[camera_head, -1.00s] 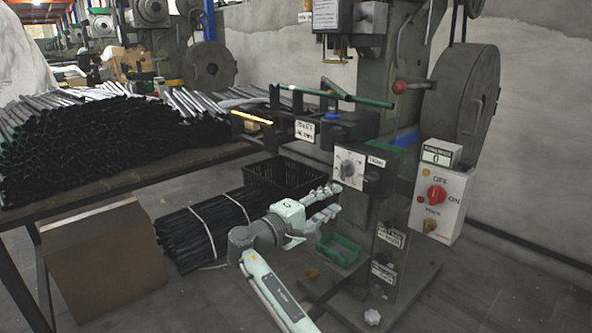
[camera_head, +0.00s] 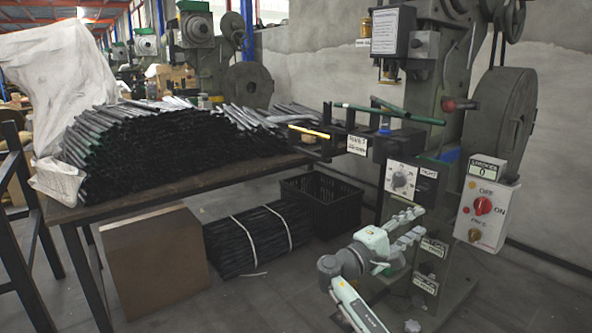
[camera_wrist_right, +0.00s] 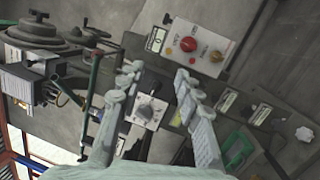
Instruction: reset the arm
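My right gripper (camera_head: 421,222) is in the lower right of the head view, in front of the press base and below the dial panel (camera_head: 402,178). Its fingers are apart with nothing between them. In the right wrist view the two open fingers (camera_wrist_right: 157,80) frame the dial panel, which appears turned sideways behind them. My right arm (camera_head: 357,306) comes up from the bottom edge. My left gripper is not in view.
A rivet press with a red-knobbed control box (camera_head: 487,212) stands at right. A table (camera_head: 130,196) piled with dark tubes is at left. Below are a cardboard box (camera_head: 152,265), strapped tubes (camera_head: 257,240) and a black crate (camera_head: 322,203). Floor shows in the lower middle.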

